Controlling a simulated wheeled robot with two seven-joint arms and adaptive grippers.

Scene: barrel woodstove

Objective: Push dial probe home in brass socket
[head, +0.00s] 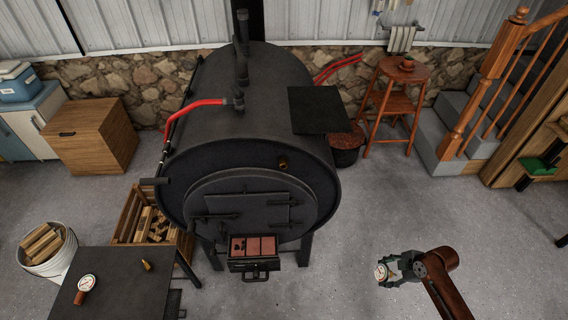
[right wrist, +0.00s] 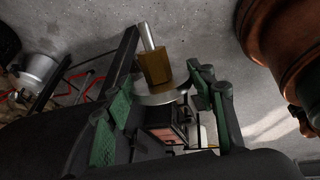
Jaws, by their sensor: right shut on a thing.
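The brass socket (head: 283,162) is a small round fitting on the upper front face of the black barrel stove. My right gripper (head: 386,271) is shut on a dial probe (head: 382,274), low and to the right of the stove and well apart from the socket. In the right wrist view, the green-padded fingers (right wrist: 168,102) hold the dial by its round head, and its brass nut (right wrist: 155,66) and silver stem stick out beyond the fingertips. A second white-faced dial (head: 87,283) lies on the dark table at lower left. My left gripper is not in view.
The stove (head: 250,110) stands mid-view with an open tray of bricks (head: 253,247) jutting from its lower front. A flat black plate (head: 320,110) sticks out at its right. A brass cone (head: 146,265) is on the table (head: 120,300). The floor between gripper and stove is clear.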

